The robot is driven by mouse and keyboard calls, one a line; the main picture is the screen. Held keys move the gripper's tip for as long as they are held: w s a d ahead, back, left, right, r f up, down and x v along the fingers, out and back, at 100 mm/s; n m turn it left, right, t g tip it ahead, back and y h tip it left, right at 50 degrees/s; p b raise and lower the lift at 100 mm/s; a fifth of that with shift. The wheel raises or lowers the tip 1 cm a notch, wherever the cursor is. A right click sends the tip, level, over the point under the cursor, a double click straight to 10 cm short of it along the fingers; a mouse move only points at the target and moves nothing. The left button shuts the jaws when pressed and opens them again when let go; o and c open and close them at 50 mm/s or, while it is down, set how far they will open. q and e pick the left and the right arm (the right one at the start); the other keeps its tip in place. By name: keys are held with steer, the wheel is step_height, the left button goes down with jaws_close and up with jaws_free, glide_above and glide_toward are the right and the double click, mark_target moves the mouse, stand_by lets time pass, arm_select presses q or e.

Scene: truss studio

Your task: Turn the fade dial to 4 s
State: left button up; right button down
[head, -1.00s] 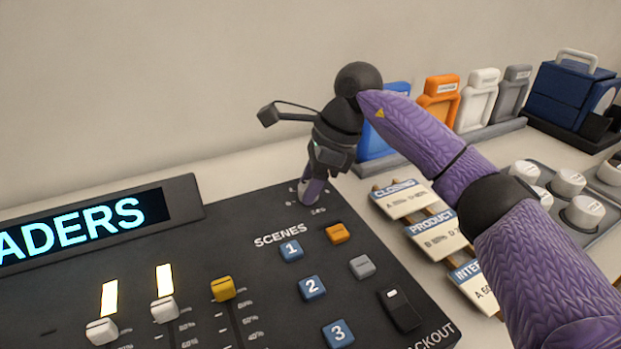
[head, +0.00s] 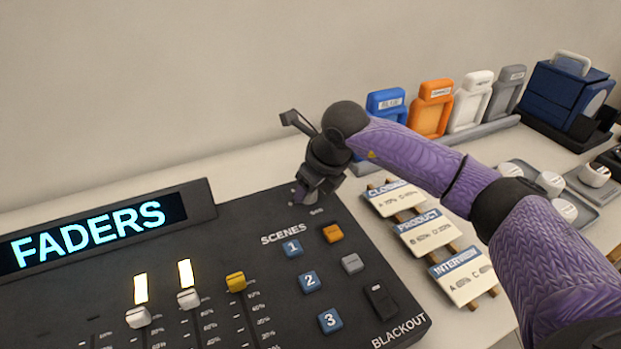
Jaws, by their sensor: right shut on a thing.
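The fade dial (head: 298,198) sits at the top right corner of the dark control desk (head: 262,214), above the scene buttons. Only a small part of it shows, and its pointer and most of its scale are hidden by my right gripper. My right gripper (head: 304,195) reaches down over the dial from above and is shut on it. The setting cannot be read. The display (head: 90,235) on the desk reads FADERS. My left gripper is not in view.
Blue scene buttons (head: 310,281), an orange button (head: 333,233), a blackout switch (head: 380,300) and faders (head: 188,298) lie on the desk near the dial. Scene cards (head: 424,232) lie right of the desk, under my right arm. Coloured holders (head: 432,107) stand behind.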

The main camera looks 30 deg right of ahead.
mark_target(322, 209)
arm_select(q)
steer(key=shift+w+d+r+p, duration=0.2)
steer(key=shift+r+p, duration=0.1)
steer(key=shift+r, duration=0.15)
arm_select(e)
steer(key=shift+r+m, duration=0.1)
steer(key=shift+m, duration=0.5)
steer(key=shift+h, duration=0.3)
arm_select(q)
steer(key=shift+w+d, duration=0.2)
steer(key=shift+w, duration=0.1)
arm_select(e)
steer(key=shift+c, duration=1.1)
jaws_free()
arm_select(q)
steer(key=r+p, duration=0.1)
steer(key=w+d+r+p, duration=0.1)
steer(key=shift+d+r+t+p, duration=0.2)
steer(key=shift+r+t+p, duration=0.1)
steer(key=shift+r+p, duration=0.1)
arm_select(e)
steer(key=v, duration=0.9)
steer(key=shift+s+r, duration=0.15)
steer(key=shift+r, duration=0.2)
